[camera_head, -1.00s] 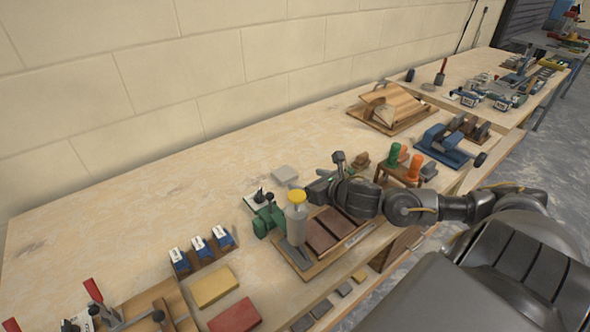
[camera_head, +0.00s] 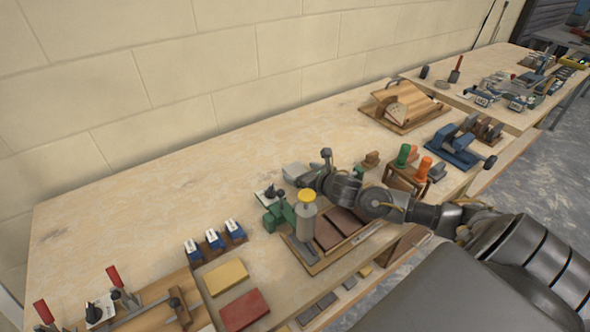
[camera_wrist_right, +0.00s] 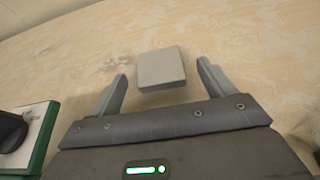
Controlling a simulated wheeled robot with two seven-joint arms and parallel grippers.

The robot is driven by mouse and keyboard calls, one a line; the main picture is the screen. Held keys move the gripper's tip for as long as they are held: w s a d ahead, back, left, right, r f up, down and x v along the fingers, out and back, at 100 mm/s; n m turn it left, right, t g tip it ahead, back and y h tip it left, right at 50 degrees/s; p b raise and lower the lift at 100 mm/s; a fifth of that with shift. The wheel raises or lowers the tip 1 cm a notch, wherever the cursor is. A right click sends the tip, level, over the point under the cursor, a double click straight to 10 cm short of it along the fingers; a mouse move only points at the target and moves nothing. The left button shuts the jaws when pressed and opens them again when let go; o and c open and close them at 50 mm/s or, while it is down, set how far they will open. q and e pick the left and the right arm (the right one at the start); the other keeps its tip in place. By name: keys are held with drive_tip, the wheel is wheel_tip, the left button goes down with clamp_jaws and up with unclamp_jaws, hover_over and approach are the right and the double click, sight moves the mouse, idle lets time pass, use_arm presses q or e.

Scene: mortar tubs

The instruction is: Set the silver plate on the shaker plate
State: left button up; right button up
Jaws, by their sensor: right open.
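The silver plate (camera_head: 295,171), a small flat grey square, lies on the wooden bench beyond my right gripper, which partly covers it in the head view. In the right wrist view the plate (camera_wrist_right: 161,68) lies flat, ahead of and between the fingers. My right gripper (camera_wrist_right: 162,78) is open and empty, with one finger on each side of the plate's line; it also shows in the head view (camera_head: 307,179). A white-topped green unit with a black knob (camera_head: 267,192) stands left of it; I cannot tell whether this is the shaker plate. My left gripper is out of view.
A grey bottle with a yellow cap (camera_head: 306,218) stands close in front of my right gripper. A green clamp-like block (camera_head: 277,215) is beside it. Green and orange handles (camera_head: 413,163) stand to the right. The bench toward the wall is clear.

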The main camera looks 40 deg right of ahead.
sight(298, 171)
drive_tip(key=shift+x, duration=1.5)
drive_tip(key=shift+s, duration=0.1)
drive_tip(key=shift+c, duration=0.4)
drive_tip(key=c, duration=1.2)
wheel_tip(298, 171, up, 10)
